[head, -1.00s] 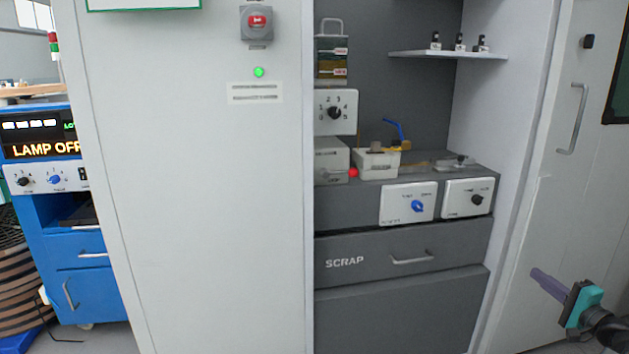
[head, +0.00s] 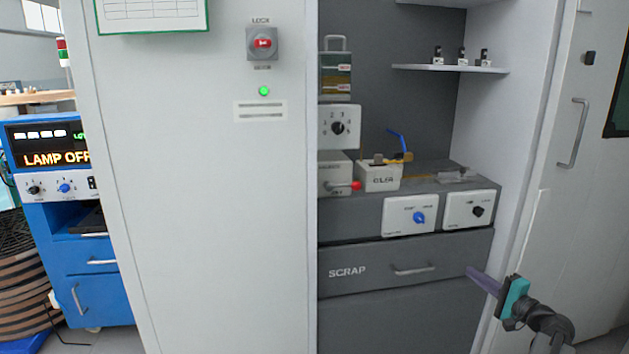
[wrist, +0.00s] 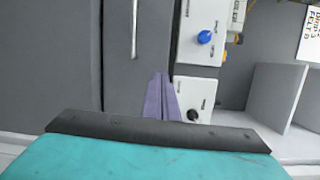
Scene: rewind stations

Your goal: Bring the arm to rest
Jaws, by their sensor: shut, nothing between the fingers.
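My gripper (head: 470,270) is at the lower right of the head view, in front of the right end of the grey cabinet with the SCRAP drawer (head: 440,258). Its purple fingers are shut with nothing between them and point left and up. In the wrist view the closed fingers (wrist: 162,78) stand out past a teal and black gripper body. The drawer front and its handle (wrist: 134,30) lie behind them. I see no contact between the fingers and the drawer.
A white panel with a blue knob (head: 418,218) and one with a black knob (head: 478,210) sit above the drawer. A white door (head: 200,220) stands left of the bay. A side wall (head: 515,170) and a handled door (head: 580,130) stand at right.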

